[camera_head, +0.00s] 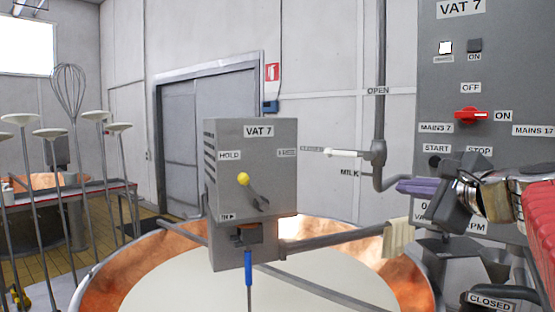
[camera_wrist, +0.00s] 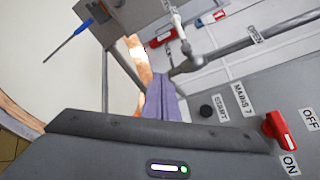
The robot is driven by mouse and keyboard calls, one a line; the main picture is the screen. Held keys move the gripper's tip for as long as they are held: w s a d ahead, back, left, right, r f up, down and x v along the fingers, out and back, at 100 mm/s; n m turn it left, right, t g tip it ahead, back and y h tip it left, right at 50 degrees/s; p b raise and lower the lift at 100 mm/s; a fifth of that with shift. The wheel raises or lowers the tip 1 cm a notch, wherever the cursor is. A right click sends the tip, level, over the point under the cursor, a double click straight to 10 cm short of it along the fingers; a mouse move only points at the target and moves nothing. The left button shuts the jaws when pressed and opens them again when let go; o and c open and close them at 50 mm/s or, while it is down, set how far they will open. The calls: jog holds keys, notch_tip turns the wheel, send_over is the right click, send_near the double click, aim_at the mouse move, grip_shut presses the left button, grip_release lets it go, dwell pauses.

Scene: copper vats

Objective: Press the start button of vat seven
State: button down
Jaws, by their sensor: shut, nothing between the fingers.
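The grey control panel (camera_head: 425,90) labelled VAT 7 stands at the right in the head view. Its black start button (camera_head: 434,161) sits below the START label, just above my gripper and close to my wrist. In the wrist view the round black start button (camera_wrist: 207,111) is fully visible, right of my fingers, with the START label beside it. My gripper (camera_head: 400,186), with purple fingers, is shut and empty, pointing left in the head view. The fingers (camera_wrist: 163,98) show apart from the button in the wrist view. The stop button is hidden behind my wrist.
The red mains switch (camera_head: 471,115) has its handle toward ON. The copper vat (camera_head: 100,290) holds white liquid. A grey VAT 7 box (camera_head: 255,175) stands over it. A white-handled milk valve (camera_head: 345,153) and pipe are left of the panel. A cloth (camera_head: 397,238) hangs on a bar.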

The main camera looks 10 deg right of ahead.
jog(key=s+d+r, duration=0.1)
jog(key=d+r+m, duration=0.1)
jog(key=s+d+r+m+t+h, duration=0.1)
jog(key=shift+s+r, duration=0.3)
jog(key=shift+r, duration=0.05)
jog(key=shift+s+h, duration=0.1)
jog(key=shift+h, duration=0.2)
